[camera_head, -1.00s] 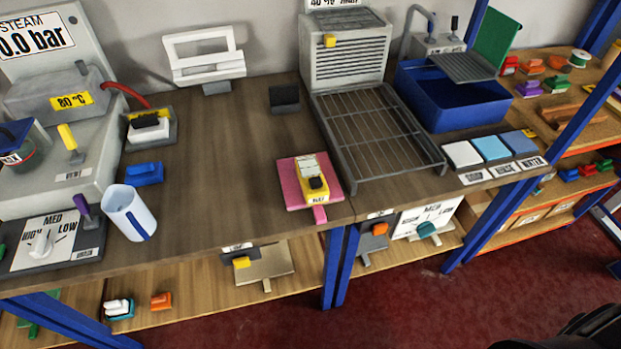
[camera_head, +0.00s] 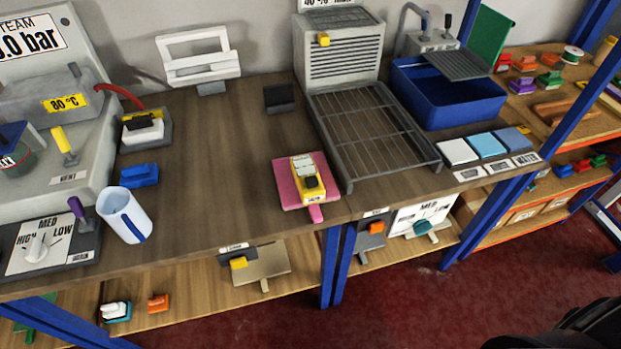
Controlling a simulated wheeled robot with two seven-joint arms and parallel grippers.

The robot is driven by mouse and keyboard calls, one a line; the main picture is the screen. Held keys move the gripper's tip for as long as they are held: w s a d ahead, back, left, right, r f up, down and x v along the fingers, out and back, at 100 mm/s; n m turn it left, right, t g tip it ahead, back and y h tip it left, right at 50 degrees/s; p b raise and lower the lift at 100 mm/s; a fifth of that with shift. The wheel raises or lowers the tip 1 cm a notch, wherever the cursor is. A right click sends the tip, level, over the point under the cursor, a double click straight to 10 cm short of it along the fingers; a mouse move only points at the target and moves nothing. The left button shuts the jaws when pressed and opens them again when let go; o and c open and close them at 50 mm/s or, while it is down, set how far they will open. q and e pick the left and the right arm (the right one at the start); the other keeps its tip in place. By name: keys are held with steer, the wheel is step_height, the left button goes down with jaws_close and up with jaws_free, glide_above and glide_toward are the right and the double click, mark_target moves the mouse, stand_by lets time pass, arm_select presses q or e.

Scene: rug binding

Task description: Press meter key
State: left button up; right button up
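A yellow handheld device (camera_head: 298,168), which looks like the meter, lies on a pink board (camera_head: 287,190) near the front edge of the wooden bench. Its upper face has a pale panel, and a dark raised key (camera_head: 312,182) sits toward its front end. A small white label with unreadable text is at its front. I cannot tell whether the key is up or pressed. Neither of my grippers is in view, and nothing touches the device.
A wire rack (camera_head: 372,130) stands right of the pink board, with a blue basin (camera_head: 450,100) beyond it. A white jug (camera_head: 124,215), a blue block (camera_head: 139,175) and a dial panel (camera_head: 40,242) are at left. The bench between jug and pink board is clear.

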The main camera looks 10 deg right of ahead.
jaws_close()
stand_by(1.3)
